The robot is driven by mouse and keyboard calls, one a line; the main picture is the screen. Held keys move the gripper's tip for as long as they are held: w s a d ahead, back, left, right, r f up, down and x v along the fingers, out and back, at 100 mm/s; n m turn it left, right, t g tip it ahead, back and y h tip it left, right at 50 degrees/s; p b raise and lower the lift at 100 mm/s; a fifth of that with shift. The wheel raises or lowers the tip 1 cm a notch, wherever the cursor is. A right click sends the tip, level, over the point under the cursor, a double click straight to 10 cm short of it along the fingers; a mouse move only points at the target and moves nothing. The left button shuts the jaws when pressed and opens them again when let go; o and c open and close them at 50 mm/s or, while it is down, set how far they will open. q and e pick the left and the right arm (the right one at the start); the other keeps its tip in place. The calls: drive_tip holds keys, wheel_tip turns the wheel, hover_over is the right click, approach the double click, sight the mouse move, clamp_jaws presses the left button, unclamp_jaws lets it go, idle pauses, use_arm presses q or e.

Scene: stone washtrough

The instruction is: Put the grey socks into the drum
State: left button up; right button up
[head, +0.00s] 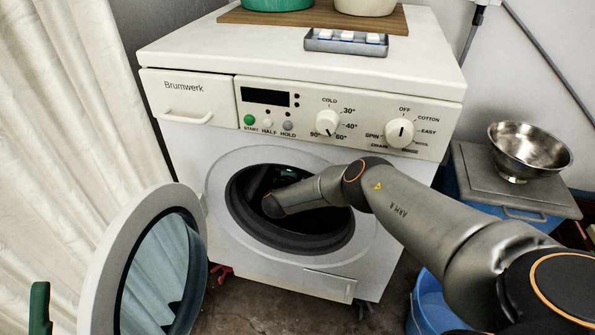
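The washing machine's drum opening (325,240) is dark inside, and its round door (98,270) stands swung open to the left. My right arm comes in from the right and reaches through the opening into the drum. My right gripper (275,178) is lost in the shadow inside, so I cannot tell whether it is open, shut or holding something. A small greenish glint shows in there. I see no grey socks; anything inside the drum is hidden by darkness and my arm. My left gripper is not in view.
A blue tub (428,305) stands on the floor at the right front. A steel bowl (528,150) sits on a grey lid (500,190) at the right. A small tray (346,42) and a wooden board (312,18) are on top of the machine. A curtain (50,130) hangs left.

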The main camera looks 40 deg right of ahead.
drive_tip(key=o, duration=1.2)
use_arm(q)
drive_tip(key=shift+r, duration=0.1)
use_arm(e)
drive_tip(key=shift+o, duration=0.2)
drive_tip(key=shift+s+a+r+p, duration=0.25)
drive_tip(key=shift+a+p, duration=0.1)
drive_tip(key=shift+p, duration=0.15)
use_arm(q)
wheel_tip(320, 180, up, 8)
drive_tip(key=p, duration=0.6)
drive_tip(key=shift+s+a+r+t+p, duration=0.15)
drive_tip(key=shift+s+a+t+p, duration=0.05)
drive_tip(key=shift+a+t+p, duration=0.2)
use_arm(e)
drive_tip(key=v, duration=1.1)
drive_tip(key=shift+s+a, duration=0.15)
drive_tip(key=shift+s, duration=0.1)
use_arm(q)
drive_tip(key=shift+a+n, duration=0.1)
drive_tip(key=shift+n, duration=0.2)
